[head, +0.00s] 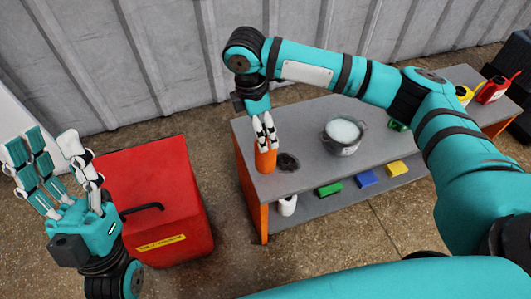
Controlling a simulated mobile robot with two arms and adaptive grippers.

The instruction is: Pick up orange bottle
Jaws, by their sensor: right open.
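The orange bottle (266,161) stands upright at the left end of the grey workbench (316,170). My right gripper (265,138) points down at the top of the bottle, with its white-tipped fingers overlapping the bottle's upper part. Its fingers are open, and I cannot tell whether they touch the bottle. The bottle's top is partly hidden by them. My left gripper (55,155) is raised at the far left, away from the workbench, with its fingers spread open and nothing between them.
A dark round item (288,162) is close right of the bottle. A pot with white contents (343,135) stands further right. Green (329,189), blue (367,179) and yellow (397,168) blocks and a white roll (287,205) are lower down. A red box (165,195) stands left.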

